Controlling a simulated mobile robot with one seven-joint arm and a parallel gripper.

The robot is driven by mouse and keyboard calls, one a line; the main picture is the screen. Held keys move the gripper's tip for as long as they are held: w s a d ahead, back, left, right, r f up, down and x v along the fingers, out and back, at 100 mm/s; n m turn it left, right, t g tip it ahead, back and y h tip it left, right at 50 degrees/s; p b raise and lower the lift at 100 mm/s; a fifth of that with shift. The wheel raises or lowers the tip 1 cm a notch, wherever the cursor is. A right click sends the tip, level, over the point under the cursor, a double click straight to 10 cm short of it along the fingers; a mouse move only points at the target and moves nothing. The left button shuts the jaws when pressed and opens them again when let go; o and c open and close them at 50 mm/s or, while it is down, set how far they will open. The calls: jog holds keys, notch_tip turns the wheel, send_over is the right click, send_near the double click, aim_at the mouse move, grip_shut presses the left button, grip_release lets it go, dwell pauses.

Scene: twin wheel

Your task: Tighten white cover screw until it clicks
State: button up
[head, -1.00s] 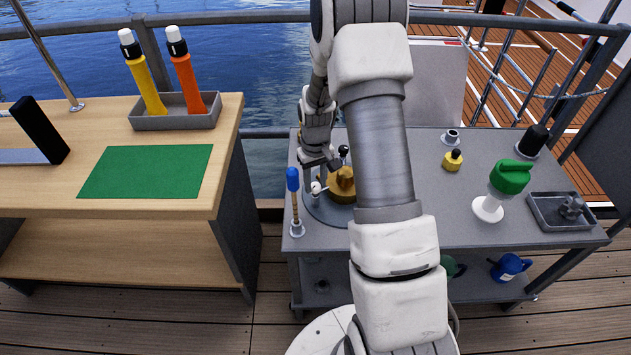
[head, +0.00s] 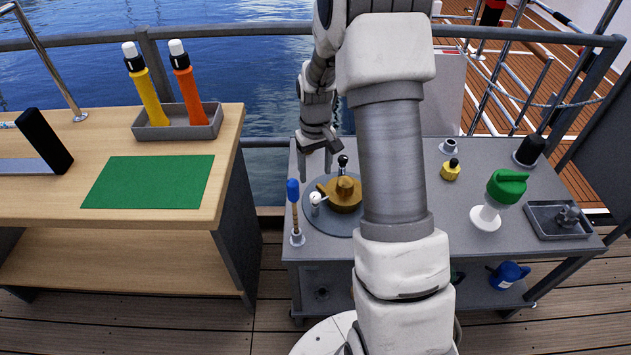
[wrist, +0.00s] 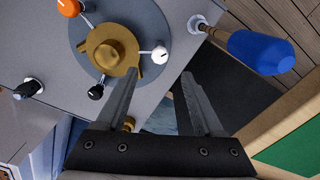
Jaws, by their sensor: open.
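The white cover screw (wrist: 159,56) has a round white head and sits at the edge of the brass cover (wrist: 112,48). In the head view the white screw (head: 316,197) stands at the near left of the brass cover (head: 345,197). My gripper (wrist: 160,73) is open and empty. In the wrist view its fingertips lie on either side of and just below the white screw. In the head view my gripper (head: 316,165) hovers above and behind the screw, apart from it. My arm hides part of the round grey base.
A black knob (wrist: 96,92) and an orange knob (wrist: 68,7) stand around the brass cover. A blue-topped tool (head: 293,190) stands upright close to the left. A green-topped item (head: 506,187) and a grey tray (head: 558,222) are farther right on the cart.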

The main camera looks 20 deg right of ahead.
notch_tip(320, 180, up, 9)
jog(key=p, duration=0.1)
jog(key=shift+f, duration=0.15)
dwell(0.3)
jog(key=s+a+r+t+p, duration=0.1)
jog(key=s+a+r+p, duration=0.3)
jog(key=r, duration=0.5)
jog(key=s+a+r+t+p, duration=0.1)
jog(key=s+a+r+t, duration=0.1)
jog(key=s+r, duration=0.55)
jog(key=s+a+r+t+p, duration=0.2)
jog(key=s+a+r+p, duration=0.2)
jog(key=s+r, duration=0.5)
jog(key=s, duration=0.3)
jog(key=shift+r+t, duration=0.3)
jog(key=shift+r, duration=0.1)
jog(key=shift+s, duration=0.1)
